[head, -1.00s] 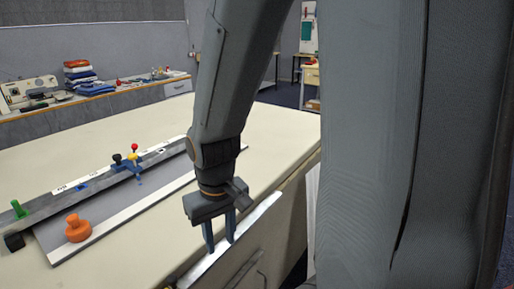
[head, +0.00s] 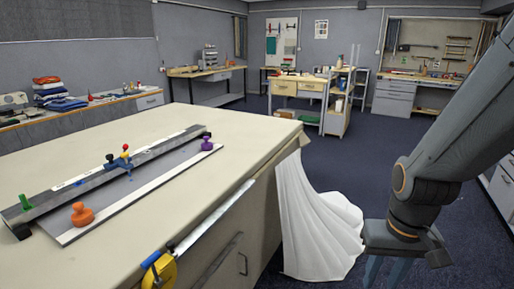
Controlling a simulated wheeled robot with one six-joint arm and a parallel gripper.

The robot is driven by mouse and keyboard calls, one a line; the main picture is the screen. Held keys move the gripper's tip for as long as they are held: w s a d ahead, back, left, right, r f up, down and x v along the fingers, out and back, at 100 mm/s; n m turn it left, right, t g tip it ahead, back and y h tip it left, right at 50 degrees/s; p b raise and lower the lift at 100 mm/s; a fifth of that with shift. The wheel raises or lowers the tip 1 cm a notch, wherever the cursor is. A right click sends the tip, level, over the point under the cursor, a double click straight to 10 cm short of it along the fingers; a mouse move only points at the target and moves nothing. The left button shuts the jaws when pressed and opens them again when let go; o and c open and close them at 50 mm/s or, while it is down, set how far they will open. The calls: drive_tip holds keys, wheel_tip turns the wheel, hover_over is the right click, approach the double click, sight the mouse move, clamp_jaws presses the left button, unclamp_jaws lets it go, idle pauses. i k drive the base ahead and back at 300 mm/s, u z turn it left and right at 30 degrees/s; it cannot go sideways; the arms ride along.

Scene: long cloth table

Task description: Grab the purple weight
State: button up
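The purple weight (head: 207,143) stands upright near the far right end of a grey and white board (head: 140,185) on the long table. My gripper (head: 385,272) is at the lower right, out past the table's right side and apart from the weight. Its two fingers point down and are spread with a gap; the tips are cut off by the bottom edge of the picture. I see nothing between the fingers.
An orange weight (head: 82,214) stands on the board's near end. A dark straightedge (head: 80,183) carries a green clamp (head: 25,203) and a blue, yellow and red piece (head: 119,161). White cloth (head: 312,215) hangs off the table's corner. A yellow tape measure (head: 160,272) is at the front edge.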

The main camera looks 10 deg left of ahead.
sight(207, 146)
drive_tip(key=z, duration=0.25)
drive_tip(key=i, duration=1.4)
drive_tip(key=u, duration=1.15)
drive_tip(key=i, duration=0.7)
drive_tip(key=u, duration=0.85)
